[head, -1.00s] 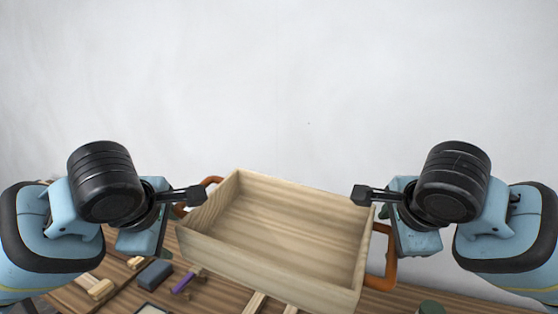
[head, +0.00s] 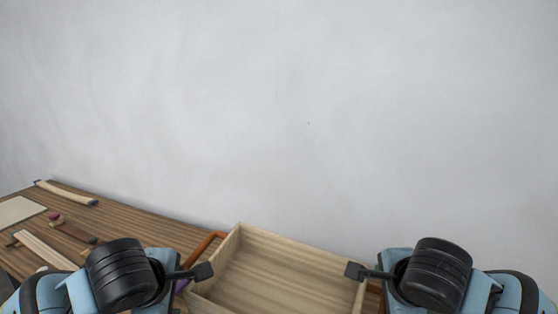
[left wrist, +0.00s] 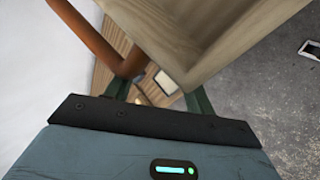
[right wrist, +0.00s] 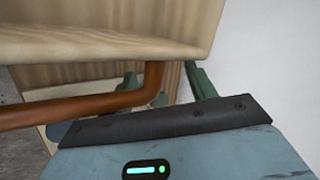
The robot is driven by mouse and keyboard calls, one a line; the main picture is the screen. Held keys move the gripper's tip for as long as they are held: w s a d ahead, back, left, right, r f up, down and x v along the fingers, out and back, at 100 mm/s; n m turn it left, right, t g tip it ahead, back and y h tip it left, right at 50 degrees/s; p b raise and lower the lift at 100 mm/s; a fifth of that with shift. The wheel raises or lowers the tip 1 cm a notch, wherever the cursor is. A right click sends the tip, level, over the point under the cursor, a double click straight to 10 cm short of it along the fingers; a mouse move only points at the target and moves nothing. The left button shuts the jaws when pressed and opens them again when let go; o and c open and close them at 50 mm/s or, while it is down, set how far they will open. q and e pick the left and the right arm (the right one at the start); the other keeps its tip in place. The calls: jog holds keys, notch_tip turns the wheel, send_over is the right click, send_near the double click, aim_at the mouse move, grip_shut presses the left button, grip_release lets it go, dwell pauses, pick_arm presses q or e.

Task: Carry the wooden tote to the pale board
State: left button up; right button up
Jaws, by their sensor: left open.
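The wooden tote (head: 280,270) is a pale open box with orange-brown handles, low in the head view and cut off by its lower edge. My left gripper (head: 207,271) is at its left side, open, with its fingers apart around the handle bend (left wrist: 132,62) and tote corner in the left wrist view. My right gripper (head: 350,270) is at its right side; in the right wrist view its fingers stand apart with the right handle (right wrist: 152,80) between them. Contact is unclear. A pale flat board (head: 18,211) lies on the table at far left.
The wooden table (head: 125,215) runs along a grey-white wall (head: 300,120). A light wood strip (head: 45,250), a dark block (head: 75,232) and a pale-handled tool (head: 65,192) lie on its left part. Grey floor (left wrist: 270,90) shows in the left wrist view.

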pick_arm(q)
jog(key=shift+s+f, duration=0.15)
jog(key=shift+f, duration=0.6)
jog(key=shift+s+f, duration=0.1)
jog(key=shift+f, duration=0.6)
pick_arm(e)
jog(key=shift+s+f, duration=0.15)
jog(key=shift+f, duration=0.55)
jog(key=shift+s+f, duration=0.1)
jog(key=shift+f, duration=0.6)
pick_arm(q)
jog(key=w+r, duration=0.8)
jog(key=w, duration=0.4)
pick_arm(e)
jog(key=w+r, duration=0.8)
jog(key=w, duration=0.4)
pick_arm(q)
jog(key=shift+d+r, duration=0.1)
jog(key=w+r, duration=0.6)
jog(key=w, duration=0.2)
jog(key=shift+r, duration=0.4)
pick_arm(e)
jog(key=w+r, duration=0.7)
jog(key=w, duration=0.1)
pick_arm(q)
jog(key=shift+s+r, duration=0.1)
jog(key=shift+r, duration=0.05)
pick_arm(e)
jog(key=shift+s+r, duration=0.1)
